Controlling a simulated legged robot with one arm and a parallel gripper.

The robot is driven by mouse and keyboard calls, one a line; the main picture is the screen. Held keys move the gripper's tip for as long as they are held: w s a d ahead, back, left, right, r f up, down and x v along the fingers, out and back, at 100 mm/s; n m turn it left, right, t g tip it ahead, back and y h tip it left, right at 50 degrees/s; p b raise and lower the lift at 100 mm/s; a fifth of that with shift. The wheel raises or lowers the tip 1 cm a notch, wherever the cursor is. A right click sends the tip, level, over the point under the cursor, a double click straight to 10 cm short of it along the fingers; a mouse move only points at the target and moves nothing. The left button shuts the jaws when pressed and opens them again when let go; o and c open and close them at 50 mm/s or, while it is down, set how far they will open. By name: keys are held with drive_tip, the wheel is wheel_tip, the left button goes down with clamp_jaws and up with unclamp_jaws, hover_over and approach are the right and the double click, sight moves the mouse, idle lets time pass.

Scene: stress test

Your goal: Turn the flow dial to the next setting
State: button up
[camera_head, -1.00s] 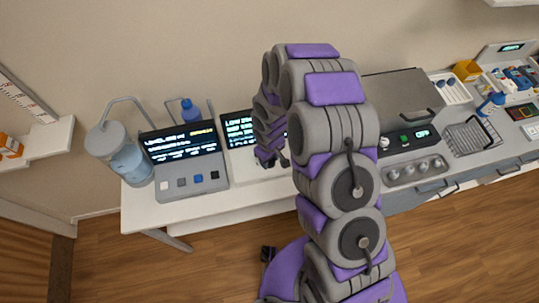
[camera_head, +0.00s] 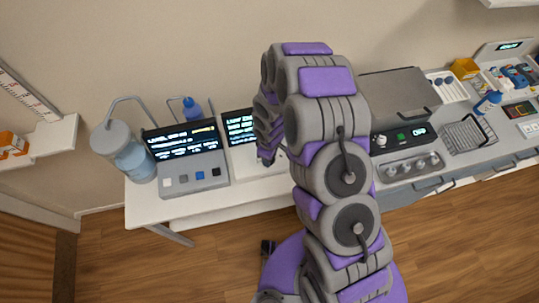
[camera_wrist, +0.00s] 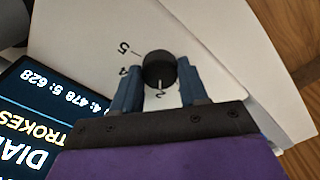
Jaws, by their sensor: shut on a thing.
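The flow dial (camera_wrist: 158,64) is a small round black knob on a white panel (camera_wrist: 85,35), seen in the wrist view. A "5" with a tick line is printed at its upper left and a partly covered numeral at its left. My gripper (camera_wrist: 158,72) is shut on the knob, one blue-grey finger on each side. In the head view my arm hides the knob and most of the gripper. A dark screen (camera_head: 238,126) with text stands beside my wrist; its text is upside down in the wrist view (camera_wrist: 40,115).
A grey machine (camera_head: 410,135) with a green display and knobs stands right of my arm. A wire basket (camera_head: 468,135) is farther right.

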drive_tip(key=o, duration=1)
drive_tip(key=shift+o, duration=0.2)
wheel_tip(320, 180, up, 17)
drive_tip(key=shift+r+p, duration=0.15)
drive_tip(key=shift+p, duration=0.25)
drive_tip(key=shift+a, duration=0.1)
